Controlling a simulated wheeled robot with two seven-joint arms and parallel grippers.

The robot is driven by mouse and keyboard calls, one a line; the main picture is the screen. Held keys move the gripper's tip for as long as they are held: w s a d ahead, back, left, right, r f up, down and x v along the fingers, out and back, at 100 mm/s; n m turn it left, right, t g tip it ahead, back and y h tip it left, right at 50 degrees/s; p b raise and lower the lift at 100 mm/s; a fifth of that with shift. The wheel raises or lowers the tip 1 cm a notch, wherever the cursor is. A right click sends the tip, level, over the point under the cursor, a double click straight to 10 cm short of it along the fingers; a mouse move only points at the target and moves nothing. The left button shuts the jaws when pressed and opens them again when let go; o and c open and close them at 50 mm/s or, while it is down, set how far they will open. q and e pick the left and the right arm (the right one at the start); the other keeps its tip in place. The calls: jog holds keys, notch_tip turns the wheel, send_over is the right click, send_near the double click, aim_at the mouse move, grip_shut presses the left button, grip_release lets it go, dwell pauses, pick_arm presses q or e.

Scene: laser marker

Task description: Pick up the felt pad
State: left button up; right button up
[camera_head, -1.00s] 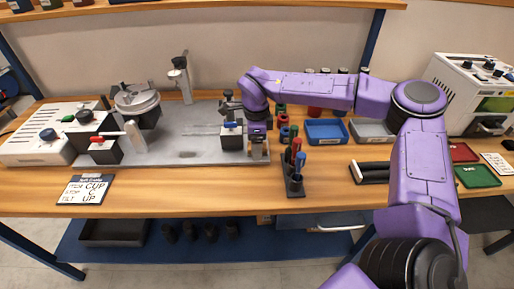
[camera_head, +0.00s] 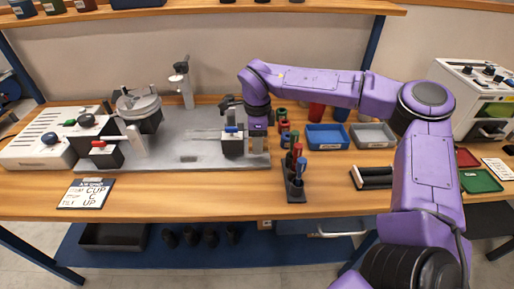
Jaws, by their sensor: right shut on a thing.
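My right arm reaches in from the right. Its gripper (camera_head: 258,136) points down at the right end of the grey machine plate, beside a small black-and-white block with a blue knob (camera_head: 232,143). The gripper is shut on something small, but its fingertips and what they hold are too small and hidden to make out. I cannot pick out the felt pad for certain anywhere in view. My left gripper is not in view.
The grey plate (camera_head: 190,152) carries a round fixture (camera_head: 138,103) and a post. Right of the gripper stand a marker rack (camera_head: 294,189), small coloured pots, a blue tray (camera_head: 327,137) and a grey tray (camera_head: 372,135). A sign (camera_head: 86,193) lies front left. Bare wood lies along the front.

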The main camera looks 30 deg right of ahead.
jog(key=s+a+r+b, duration=0.1)
jog(key=s+a+r, duration=0.3)
jog(key=s+r, duration=0.5)
jog(key=s, duration=0.4)
jog(key=shift+s+r, duration=0.15)
jog(key=shift+r, duration=0.1)
jog(key=shift+o, duration=0.5)
jog(key=shift+f, duration=0.1)
